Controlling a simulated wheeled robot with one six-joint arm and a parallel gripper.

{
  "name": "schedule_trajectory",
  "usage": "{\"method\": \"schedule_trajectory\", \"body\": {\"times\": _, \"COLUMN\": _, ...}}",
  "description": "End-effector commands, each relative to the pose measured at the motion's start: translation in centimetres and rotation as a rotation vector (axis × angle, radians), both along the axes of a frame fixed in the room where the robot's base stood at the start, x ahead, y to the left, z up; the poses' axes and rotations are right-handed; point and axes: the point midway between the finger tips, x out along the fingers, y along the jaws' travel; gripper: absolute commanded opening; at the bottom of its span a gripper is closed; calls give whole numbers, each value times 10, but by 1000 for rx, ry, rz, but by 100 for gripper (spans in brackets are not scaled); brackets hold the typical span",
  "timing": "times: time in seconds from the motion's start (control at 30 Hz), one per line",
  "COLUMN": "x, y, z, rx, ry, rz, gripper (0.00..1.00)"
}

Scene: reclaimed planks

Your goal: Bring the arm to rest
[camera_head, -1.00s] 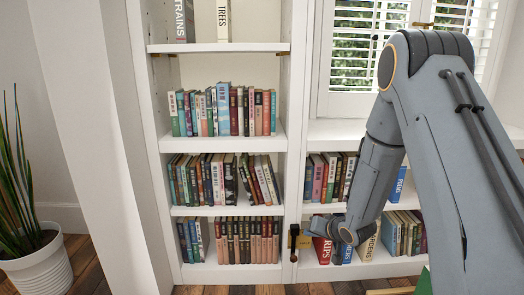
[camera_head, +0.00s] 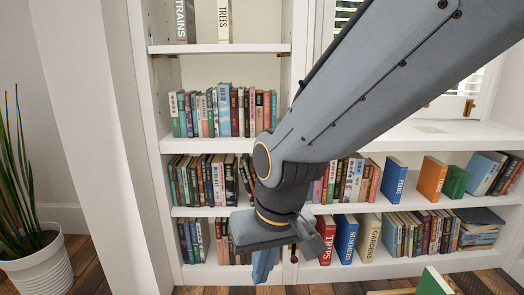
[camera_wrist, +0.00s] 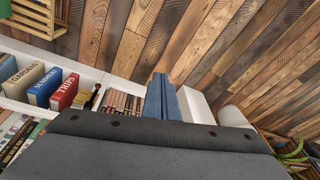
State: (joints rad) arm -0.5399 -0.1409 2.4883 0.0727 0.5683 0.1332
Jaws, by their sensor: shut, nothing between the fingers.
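My gripper (camera_head: 264,266) hangs at the end of my grey arm in front of the lower shelves in the head view, fingers pointing down. In the wrist view its two blue fingers (camera_wrist: 163,98) lie together, shut, with nothing held between them. The fingers appear over the plank floor and the shelf edge. My arm crosses the head view from the upper right and hides part of the bookcase and window. I cannot tell the exact gap between my gripper and the books behind it.
A white bookcase (camera_head: 223,144) with several rows of books stands close ahead. A potted plant (camera_head: 38,262) is at the left. A wooden crate (camera_wrist: 40,14) shows on the floor in the wrist view. Open plank floor (camera_wrist: 200,40) lies around it.

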Motion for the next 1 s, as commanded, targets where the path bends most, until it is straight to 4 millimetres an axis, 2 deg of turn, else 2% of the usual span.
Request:
{"method": "schedule_trajectory", "body": {"times": 0.03, "x": -17, "y": 3, "z": 5, "rx": 4, "ry": 19, "rz": 28, "gripper": 0}}
{"method": "schedule_trajectory", "body": {"times": 0.1, "x": -38, "y": 6, "z": 9, "rx": 5, "ry": 52, "rz": 62, "gripper": 0}}
{"method": "schedule_trajectory", "body": {"times": 0.3, "x": -93, "y": 10, "z": 20, "rx": 16, "ry": 133, "rz": 159, "gripper": 0}}
{"method": "schedule_trajectory", "body": {"times": 0.37, "x": -105, "y": 9, "z": 24, "rx": 18, "ry": 153, "rz": 175, "gripper": 0}}
{"method": "schedule_trajectory", "body": {"times": 0.77, "x": -91, "y": -16, "z": 66, "rx": -7, "ry": 150, "rz": 83, "gripper": 0}}
{"method": "schedule_trajectory", "body": {"times": 1.0, "x": -85, "y": -43, "z": 107, "rx": -31, "ry": 152, "rz": 2, "gripper": 0}}
